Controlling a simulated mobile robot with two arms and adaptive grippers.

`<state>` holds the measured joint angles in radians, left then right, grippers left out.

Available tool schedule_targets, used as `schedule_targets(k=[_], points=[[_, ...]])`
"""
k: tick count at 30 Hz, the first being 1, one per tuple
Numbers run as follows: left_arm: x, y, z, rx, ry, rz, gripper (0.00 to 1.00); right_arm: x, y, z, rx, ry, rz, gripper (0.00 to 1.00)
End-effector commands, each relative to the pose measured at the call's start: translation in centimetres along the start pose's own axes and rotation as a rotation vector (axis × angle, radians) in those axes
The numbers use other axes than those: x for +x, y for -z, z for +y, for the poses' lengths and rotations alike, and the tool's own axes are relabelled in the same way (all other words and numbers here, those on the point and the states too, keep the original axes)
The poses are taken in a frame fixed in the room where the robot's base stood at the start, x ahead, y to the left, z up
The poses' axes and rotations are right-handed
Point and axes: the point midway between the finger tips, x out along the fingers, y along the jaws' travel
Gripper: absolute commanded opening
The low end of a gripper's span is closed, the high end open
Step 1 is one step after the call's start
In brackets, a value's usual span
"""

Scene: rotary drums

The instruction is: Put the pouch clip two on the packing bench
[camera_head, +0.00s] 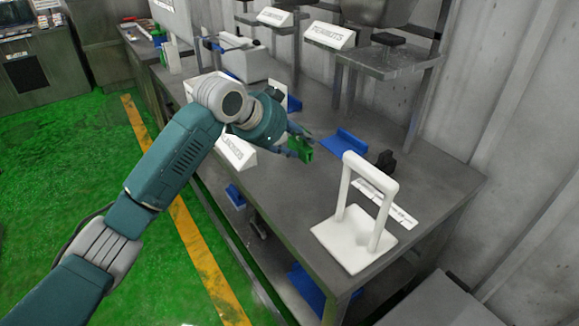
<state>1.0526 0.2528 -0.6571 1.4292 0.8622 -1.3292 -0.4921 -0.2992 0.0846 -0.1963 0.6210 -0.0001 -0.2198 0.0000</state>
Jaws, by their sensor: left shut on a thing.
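My left gripper (299,147) is over the grey bench (440,190). It is shut on a small green piece, which looks like the pouch clip (304,149); its fingers partly cover it. I cannot tell whether the piece touches the bench top. No label shows which clip it is. My right gripper is out of view.
A white stand with an upright loop handle (358,245) is at the bench's near end. A raised shelf (390,62) stands behind.

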Motion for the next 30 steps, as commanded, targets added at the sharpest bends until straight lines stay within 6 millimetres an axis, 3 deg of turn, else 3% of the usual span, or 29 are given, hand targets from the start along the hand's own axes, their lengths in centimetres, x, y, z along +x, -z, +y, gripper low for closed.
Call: schedule_targets(k=[6, 21, 30], points=[[3.4, -3.3, 1.7, -0.001, -0.002, -0.001, 0.2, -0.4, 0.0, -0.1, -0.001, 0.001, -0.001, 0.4], [7.2, -6.8, 3.5, -0.001, -0.002, -0.001, 0.2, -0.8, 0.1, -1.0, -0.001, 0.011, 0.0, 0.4], [7.4, -7.0, 3.5, 0.001, 0.001, 0.001, 0.2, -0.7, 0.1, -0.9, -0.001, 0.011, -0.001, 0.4]])
